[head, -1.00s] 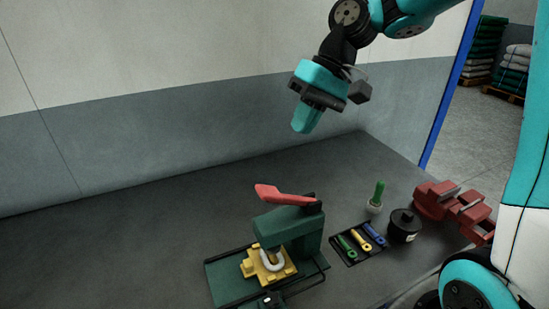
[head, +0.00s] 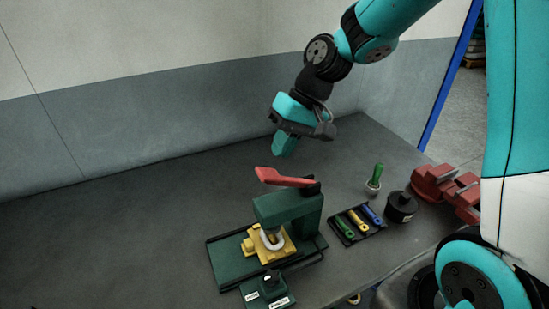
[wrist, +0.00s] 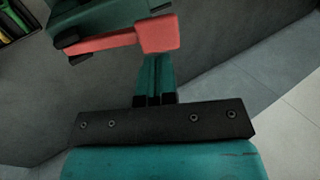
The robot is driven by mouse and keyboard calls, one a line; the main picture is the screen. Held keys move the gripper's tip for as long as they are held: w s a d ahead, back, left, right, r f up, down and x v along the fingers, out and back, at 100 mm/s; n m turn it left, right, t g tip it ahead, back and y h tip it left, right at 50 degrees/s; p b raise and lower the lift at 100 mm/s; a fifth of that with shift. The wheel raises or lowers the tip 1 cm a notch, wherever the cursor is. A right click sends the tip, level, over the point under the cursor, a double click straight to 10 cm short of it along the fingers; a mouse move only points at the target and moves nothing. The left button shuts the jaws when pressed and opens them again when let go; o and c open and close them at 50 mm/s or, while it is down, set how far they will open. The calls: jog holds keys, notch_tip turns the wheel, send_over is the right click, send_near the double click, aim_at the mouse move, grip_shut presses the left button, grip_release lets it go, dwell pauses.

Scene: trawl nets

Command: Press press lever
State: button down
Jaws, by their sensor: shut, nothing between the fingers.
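The press lever (head: 284,178) is a red handle on top of the green press (head: 290,208), sticking out to the left and slightly raised at its free end. A yellow block (head: 262,244) with a grey shackle-like piece (head: 271,240) sits under the press head. My gripper (head: 284,147) is shut and empty, pointing down above the lever with a visible gap in the head view. In the wrist view the closed fingertips (wrist: 156,72) appear beside the free end of the red lever (wrist: 158,34); contact cannot be told.
Right of the press lie a black tray (head: 359,224) with several coloured tools, a green-handled tool in a cup (head: 374,180), a black round pot (head: 401,207) and a red vise (head: 446,189). A small green control box (head: 267,291) stands in front. The table's left side is clear.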

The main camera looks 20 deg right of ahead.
aim_at(266, 171)
jog(key=shift+p+x, duration=0.5)
jog(key=shift+x, duration=1.55)
jog(key=shift+a, duration=0.1)
jog(key=shift+a+f+h, duration=0.8)
jog(key=shift+f+h, duration=0.1)
jog(key=shift+h, duration=0.1)
jog(key=shift+a+f+h+b, duration=0.25)
jog(key=shift+f+h+b, duration=0.05)
jog(key=shift+f+h, duration=0.2)
jog(key=shift+a+f+h+b, duration=0.3)
jog(key=shift+f+h, duration=0.2)
jog(key=shift+a+f, duration=0.1)
jog(key=shift+f, duration=0.2)
jog(key=shift+a+f+b, duration=0.15)
jog(key=shift+f+b, duration=0.25)
jog(key=shift+f, duration=0.15)
jog(key=shift+s+f, duration=0.2)
jog(key=shift+f, duration=0.05)
